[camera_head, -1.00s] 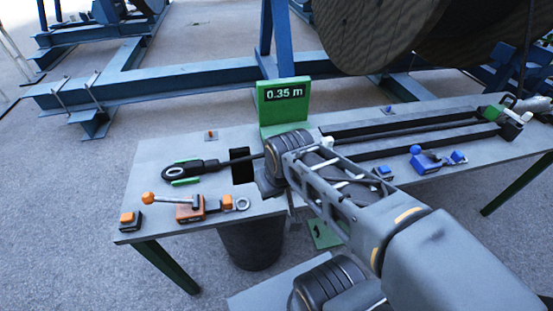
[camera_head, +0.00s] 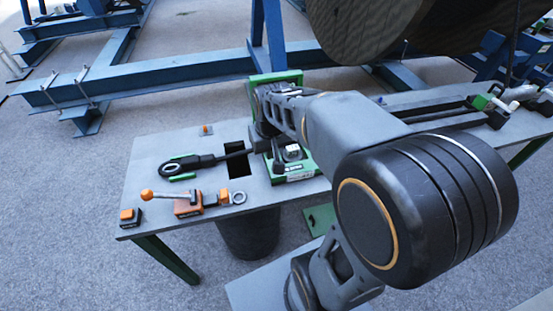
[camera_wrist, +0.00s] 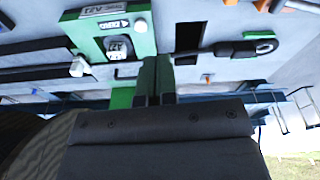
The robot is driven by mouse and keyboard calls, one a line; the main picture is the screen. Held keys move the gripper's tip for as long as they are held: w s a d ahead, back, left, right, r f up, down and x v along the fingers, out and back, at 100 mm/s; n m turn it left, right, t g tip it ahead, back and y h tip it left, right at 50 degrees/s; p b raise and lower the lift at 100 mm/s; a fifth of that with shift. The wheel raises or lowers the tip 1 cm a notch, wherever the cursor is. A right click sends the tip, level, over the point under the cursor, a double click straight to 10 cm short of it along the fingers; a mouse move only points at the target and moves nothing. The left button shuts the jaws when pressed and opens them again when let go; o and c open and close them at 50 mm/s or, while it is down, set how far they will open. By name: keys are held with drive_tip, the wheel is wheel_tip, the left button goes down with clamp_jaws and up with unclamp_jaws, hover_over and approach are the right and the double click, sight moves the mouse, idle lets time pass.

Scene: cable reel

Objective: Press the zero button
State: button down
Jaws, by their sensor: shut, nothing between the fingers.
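The housing also shows in the head view (camera_head: 300,175), at the near edge of the table. My gripper (camera_wrist: 157,62) is shut and empty, its fingertips just beside the housing in the wrist view.
The grey table (camera_head: 150,165) holds a cable end with an eye (camera_head: 186,164), an orange lever clamp (camera_head: 187,203) and an orange button box (camera_head: 130,217) at left. A dark square hole (camera_head: 237,163) lies left of the housing. A large reel (camera_head: 375,25) stands behind.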

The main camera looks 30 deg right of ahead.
drive_tip(key=w+d+f+m+g+p, duration=0.1)
drive_tip(key=w+d+f+g+p, duration=0.1)
drive_tip(key=w+d, duration=0.4)
drive_tip(key=shift+w+f, duration=0.5)
drive_tip(key=shift+w, duration=0.5)
drive_tip(key=shift+f, duration=0.1)
wheel_tip(320, 180, down, 14)
drive_tip(key=shift+r+p, duration=0.1)
drive_tip(key=shift+p, duration=1.05)
